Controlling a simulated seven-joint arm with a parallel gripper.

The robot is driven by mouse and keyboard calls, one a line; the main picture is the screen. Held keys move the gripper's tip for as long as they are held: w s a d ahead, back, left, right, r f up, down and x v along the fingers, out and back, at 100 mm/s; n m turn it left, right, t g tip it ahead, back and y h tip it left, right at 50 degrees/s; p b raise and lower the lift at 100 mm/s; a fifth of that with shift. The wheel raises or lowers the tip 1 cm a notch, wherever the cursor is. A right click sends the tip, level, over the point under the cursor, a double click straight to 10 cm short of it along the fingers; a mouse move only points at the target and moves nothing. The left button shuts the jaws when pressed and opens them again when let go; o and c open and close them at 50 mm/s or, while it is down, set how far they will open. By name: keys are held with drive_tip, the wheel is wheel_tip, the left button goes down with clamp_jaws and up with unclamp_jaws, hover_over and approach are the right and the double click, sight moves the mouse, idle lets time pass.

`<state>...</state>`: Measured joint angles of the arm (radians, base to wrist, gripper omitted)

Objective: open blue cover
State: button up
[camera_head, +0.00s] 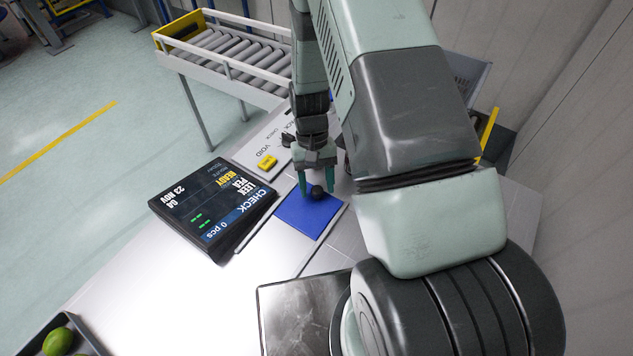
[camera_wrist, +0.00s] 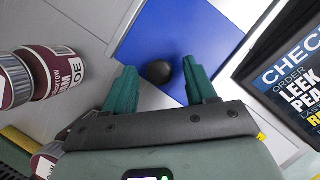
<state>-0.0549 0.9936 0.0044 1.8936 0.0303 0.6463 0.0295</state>
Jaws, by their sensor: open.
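The blue cover (camera_head: 303,217) is a flat blue square on the metal table, with a round black knob (camera_head: 317,192) near its far edge. It lies flat. In the wrist view the blue cover (camera_wrist: 185,35) fills the upper middle, and the black knob (camera_wrist: 158,72) shows between my fingers. My gripper (camera_head: 317,186) is open over the cover's far edge, its green fingers pointing down. In the wrist view my gripper (camera_wrist: 162,84) has one finger on each side of the knob, with gaps to both. I cannot tell how high the fingertips are.
A display screen (camera_head: 214,207) stands left of the cover. A yellow button (camera_head: 267,162) is on a panel behind it. A roller conveyor (camera_head: 225,52) is at the back. Bare table lies in front.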

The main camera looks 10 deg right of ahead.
drive_tip(key=shift+c, duration=0.4)
clamp_jaws()
drive_tip(key=s+a, duration=0.8)
drive_tip(key=shift+o, duration=0.4)
unclamp_jaws()
drive_tip(key=v, duration=1.1)
